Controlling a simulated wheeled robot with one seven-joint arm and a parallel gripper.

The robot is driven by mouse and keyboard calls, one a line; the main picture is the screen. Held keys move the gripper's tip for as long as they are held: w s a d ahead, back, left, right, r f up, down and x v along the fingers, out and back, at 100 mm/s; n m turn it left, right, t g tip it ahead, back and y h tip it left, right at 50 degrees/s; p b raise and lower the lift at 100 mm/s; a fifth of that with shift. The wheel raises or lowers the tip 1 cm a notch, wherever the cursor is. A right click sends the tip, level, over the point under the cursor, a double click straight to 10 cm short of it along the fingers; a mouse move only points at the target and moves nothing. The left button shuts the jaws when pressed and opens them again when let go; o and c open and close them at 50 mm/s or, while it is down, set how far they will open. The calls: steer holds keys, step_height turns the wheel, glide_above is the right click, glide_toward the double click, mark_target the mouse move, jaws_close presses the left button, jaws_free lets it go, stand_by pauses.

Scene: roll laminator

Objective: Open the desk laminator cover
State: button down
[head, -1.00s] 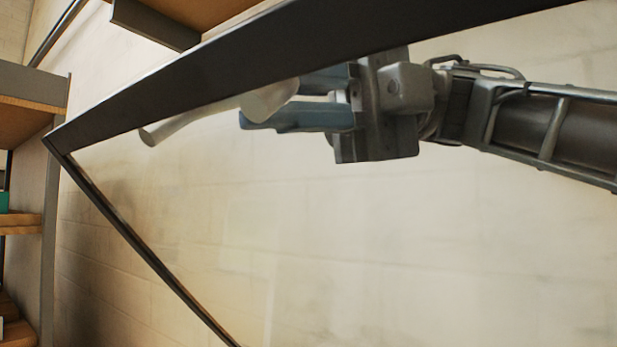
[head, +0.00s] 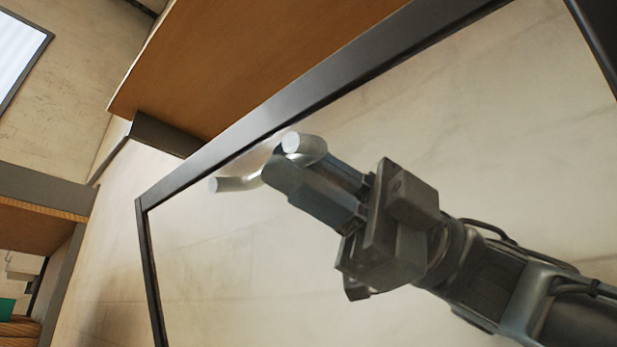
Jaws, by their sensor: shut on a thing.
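The laminator cover shows in the head view as a dark-framed panel (head: 330,78) with a see-through or pale middle, its frame slanting up to the right. A pale, rounded handle (head: 233,183) sits near the frame's upper edge. My gripper (head: 283,175) comes in from the lower right, its blue-grey fingers shut on the handle. The fingers hide part of the handle. The body of the laminator is not clearly in view.
A wooden shelf (head: 225,60) hangs above the frame. Another shelf with a dark edge (head: 40,190) stands at the left, with a small green object (head: 7,310) low beside it. A pale wall lies behind.

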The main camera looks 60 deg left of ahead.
steer(key=shift+s+d+r, duration=0.1)
steer(key=shift+d+r, duration=0.05)
steer(key=shift+r, duration=0.45)
steer(key=c, duration=1.4)
jaws_free()
steer(key=shift+s, duration=0.1)
steer(key=shift+o, duration=1.4)
steer(key=shift+d, duration=0.1)
steer(key=shift+f, duration=0.15)
steer(key=shift+f, duration=0.1)
